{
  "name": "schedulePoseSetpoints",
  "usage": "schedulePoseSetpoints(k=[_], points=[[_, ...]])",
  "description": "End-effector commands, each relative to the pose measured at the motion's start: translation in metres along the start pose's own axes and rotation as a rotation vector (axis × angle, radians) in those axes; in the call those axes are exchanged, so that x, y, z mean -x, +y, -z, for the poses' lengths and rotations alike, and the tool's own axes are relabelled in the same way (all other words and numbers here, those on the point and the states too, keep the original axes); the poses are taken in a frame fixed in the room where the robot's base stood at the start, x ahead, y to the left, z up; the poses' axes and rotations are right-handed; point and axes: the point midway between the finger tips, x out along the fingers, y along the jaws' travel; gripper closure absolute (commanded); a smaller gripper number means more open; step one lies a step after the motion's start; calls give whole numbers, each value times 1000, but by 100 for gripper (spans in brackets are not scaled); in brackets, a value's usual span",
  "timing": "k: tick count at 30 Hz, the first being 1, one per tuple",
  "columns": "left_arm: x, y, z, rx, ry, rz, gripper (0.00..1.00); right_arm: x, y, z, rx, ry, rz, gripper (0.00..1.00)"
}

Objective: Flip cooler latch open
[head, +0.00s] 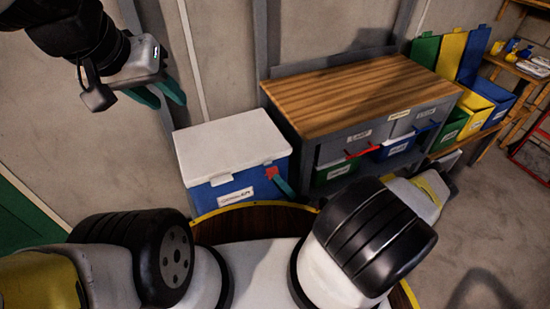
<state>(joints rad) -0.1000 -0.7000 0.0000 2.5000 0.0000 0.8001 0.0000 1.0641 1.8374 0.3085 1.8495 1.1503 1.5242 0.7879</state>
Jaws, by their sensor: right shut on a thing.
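The blue cooler (212,195) with a white lid (228,142) stands on the floor, its lid lying closed. A red latch (271,173) is at the right of its front, and a white latch (222,180) is to the left of that. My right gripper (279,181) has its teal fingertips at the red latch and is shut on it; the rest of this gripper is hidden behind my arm. My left gripper (158,94) is open and empty in the air, up and left of the cooler.
A wood-topped workbench (360,90) with labelled bins and red and blue handles stands right of the cooler. Green, yellow (480,112) and blue bins stand farther right. A wall is close behind the cooler. The floor at the right is mostly clear.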

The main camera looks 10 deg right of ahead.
Motion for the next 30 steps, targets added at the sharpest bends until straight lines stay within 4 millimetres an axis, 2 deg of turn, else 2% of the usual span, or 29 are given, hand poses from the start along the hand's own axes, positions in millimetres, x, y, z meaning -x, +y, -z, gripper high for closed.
schedulePoseSetpoints(k=[4, 5, 6, 8, 19, 30], points=[[0, 0, 0, 0, 0, 0, 64, 0, 0, 0, 0, 0, 1, 100], [0, 0, 0, 0, 0, 0, 64, 0, 0, 0, 0, 0, 1, 87], [0, 0, 0, 0, 0, 0, 64, 0, 0, 0, 0, 0, 1, 79], [0, 0, 0, 0, 0, 0, 64, 0, 0, 0, 0, 0, 1, 71], [0, 0, 0, 0, 0, 0, 64, 5, 0, 0, 1, -1, 3, 71], [0, 0, 0, 0, 0, 0, 64, 63, -1, 0, 1, -1, 3, 71]])
